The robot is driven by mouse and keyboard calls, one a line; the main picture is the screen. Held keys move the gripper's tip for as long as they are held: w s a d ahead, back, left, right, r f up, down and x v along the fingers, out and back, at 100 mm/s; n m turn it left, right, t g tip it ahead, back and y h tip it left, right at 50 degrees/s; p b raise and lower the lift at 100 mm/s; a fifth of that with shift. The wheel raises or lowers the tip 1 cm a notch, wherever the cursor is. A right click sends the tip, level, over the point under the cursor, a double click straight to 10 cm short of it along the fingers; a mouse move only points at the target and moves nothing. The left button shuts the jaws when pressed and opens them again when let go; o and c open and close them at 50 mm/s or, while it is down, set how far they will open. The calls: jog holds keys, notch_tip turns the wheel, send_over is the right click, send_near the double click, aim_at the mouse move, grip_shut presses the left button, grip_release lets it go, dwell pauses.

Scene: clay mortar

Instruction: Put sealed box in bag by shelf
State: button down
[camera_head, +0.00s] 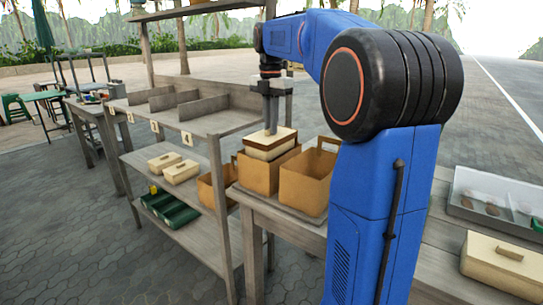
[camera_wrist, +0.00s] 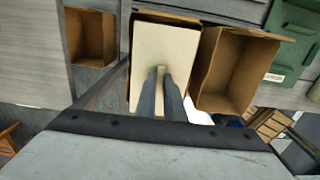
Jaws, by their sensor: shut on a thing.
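The sealed box (camera_head: 270,138) has a cream lid with a small knob and a brown band beneath it. My gripper (camera_head: 271,130) is shut on the knob from above, and the wrist view shows its fingers (camera_wrist: 161,72) closed there. The box is upright at the mouth of a brown bag (camera_head: 265,176) on the table end beside the shelf. Its lid stands above the bag's rim; how deep its lower part sits is hidden. In the wrist view the lid (camera_wrist: 165,45) covers most of that bag's opening.
A second open bag (camera_head: 305,186) stands close on the right; it looks empty in the wrist view (camera_wrist: 226,72). Another lidded box (camera_head: 502,262) lies at right.

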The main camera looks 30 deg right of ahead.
notch_tip(320, 180, down, 10)
jog(key=shift+f, duration=0.1)
dwell(0.4)
jog(key=c, duration=1.8)
grip_release()
jog(key=shift+c, duration=0.2)
notch_tip(320, 180, up, 12)
jog(key=shift+r, duration=0.1)
